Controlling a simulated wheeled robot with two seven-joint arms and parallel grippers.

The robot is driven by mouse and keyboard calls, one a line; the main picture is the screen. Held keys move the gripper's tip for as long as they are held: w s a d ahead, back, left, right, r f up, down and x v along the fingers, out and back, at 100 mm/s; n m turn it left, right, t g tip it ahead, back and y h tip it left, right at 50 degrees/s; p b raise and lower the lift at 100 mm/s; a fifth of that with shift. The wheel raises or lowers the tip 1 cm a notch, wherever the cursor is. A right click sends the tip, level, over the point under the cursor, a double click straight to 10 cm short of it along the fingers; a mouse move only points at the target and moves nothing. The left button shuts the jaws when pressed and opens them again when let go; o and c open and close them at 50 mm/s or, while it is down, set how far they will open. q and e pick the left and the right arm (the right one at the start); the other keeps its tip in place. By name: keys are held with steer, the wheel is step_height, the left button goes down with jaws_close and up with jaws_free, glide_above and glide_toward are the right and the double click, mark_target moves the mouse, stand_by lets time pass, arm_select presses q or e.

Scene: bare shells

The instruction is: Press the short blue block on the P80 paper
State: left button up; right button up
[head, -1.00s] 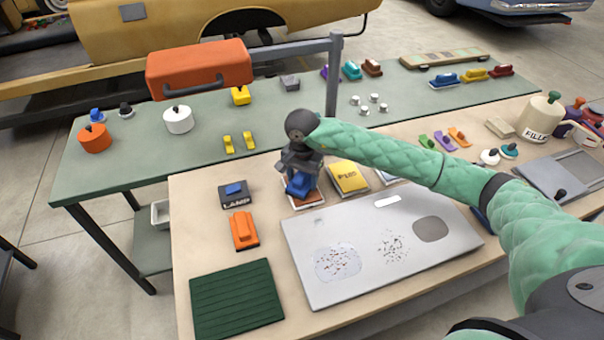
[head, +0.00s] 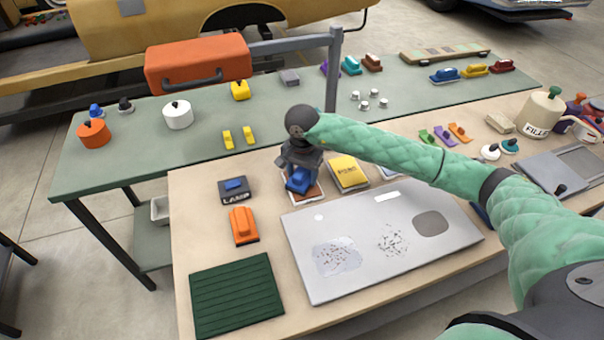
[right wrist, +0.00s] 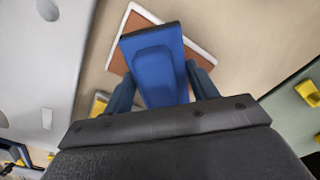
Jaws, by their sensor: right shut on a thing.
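My right gripper (head: 300,170) is shut on the short blue block (head: 300,182), with a finger on each side of it. In the right wrist view the block (right wrist: 153,62) sits between the fingers (right wrist: 160,86). Under it is a reddish-brown sheet with a white border (head: 313,194), which also shows in the right wrist view (right wrist: 134,24). The block and gripper cover much of this sheet, and I read no label on it. The block looks turned relative to the sheet. I cannot tell whether they touch. My left gripper is not in view.
A yellow labelled paper (head: 349,172) lies just right of the sheet. A black LAND-marked block with a blue top (head: 235,190) and an orange block (head: 243,225) are to the left. A grey panel (head: 350,280) and a green ribbed mat (head: 237,297) lie in front.

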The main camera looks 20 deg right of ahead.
mark_target(302, 170)
steer(key=shift+f+b, duration=0.35)
stand_by(0.4)
steer(key=shift+f+b, duration=0.15)
steer(key=shift+b, duration=0.45)
stand_by(2.6)
steer(key=shift+r, duration=3.6)
